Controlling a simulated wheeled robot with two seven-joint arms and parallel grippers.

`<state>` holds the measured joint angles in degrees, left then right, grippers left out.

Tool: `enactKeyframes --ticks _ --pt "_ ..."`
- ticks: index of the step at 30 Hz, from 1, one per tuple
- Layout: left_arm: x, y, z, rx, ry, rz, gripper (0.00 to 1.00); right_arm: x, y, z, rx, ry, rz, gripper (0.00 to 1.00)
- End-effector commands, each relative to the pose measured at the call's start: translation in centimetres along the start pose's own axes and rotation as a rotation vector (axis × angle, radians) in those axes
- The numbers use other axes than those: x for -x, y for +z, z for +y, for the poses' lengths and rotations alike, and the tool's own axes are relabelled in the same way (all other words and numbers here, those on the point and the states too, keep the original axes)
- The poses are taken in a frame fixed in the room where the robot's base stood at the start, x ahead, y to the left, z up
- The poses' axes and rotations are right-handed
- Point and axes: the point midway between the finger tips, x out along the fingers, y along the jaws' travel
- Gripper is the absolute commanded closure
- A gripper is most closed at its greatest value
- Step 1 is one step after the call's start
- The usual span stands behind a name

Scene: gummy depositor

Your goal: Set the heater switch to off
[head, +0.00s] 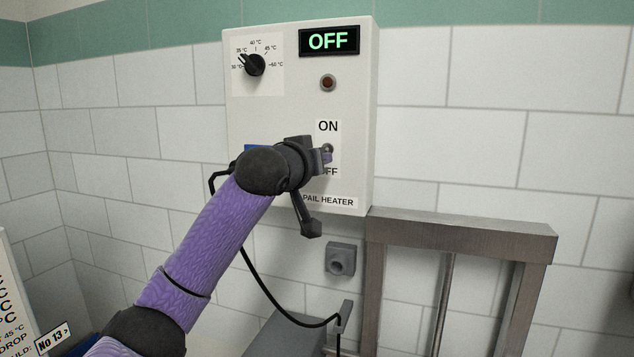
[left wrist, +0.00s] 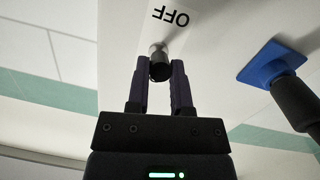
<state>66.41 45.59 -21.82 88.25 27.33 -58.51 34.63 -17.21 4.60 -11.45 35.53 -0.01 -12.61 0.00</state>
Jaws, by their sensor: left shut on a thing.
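The pail heater box (head: 350,110) is a pale panel on the wall, and its display (head: 329,40) reads OFF in green. The heater switch is a small toggle between the ON and OFF labels; in the left wrist view its dark tip and metal base (left wrist: 158,62) show beside the OFF label. My left gripper (head: 326,157) is at the switch, partly covering the OFF label in the head view. In the left wrist view its two fingers (left wrist: 160,82) are on either side of the toggle, shut on it. My right gripper is not in view.
A black dial (head: 254,65) with temperature marks is at the box's upper left, and a dark red lamp (head: 328,83) is under the display. A blue plate (left wrist: 272,62) with a dark part is near the gripper. A metal frame (head: 460,232) stands below right.

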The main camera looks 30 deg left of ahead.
Motion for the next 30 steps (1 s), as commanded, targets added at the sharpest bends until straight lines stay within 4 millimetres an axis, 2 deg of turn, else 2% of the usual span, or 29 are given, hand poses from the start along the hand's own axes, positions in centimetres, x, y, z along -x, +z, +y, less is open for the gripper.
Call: enactKeyframes --ticks 1,9,29,30 --pt "-0.1 0.9 -0.2 -0.001 0.005 0.024 1.00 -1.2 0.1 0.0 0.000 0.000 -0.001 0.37" --pt "-0.3 1.2 -0.2 -0.010 0.027 0.145 1.00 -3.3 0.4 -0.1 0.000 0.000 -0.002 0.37" --pt "-0.4 1.1 -0.2 -0.014 0.036 0.193 1.00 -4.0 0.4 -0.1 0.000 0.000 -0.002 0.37" --pt "-0.4 1.1 -0.2 -0.014 0.036 0.193 0.64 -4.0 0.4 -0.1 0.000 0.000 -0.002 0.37"
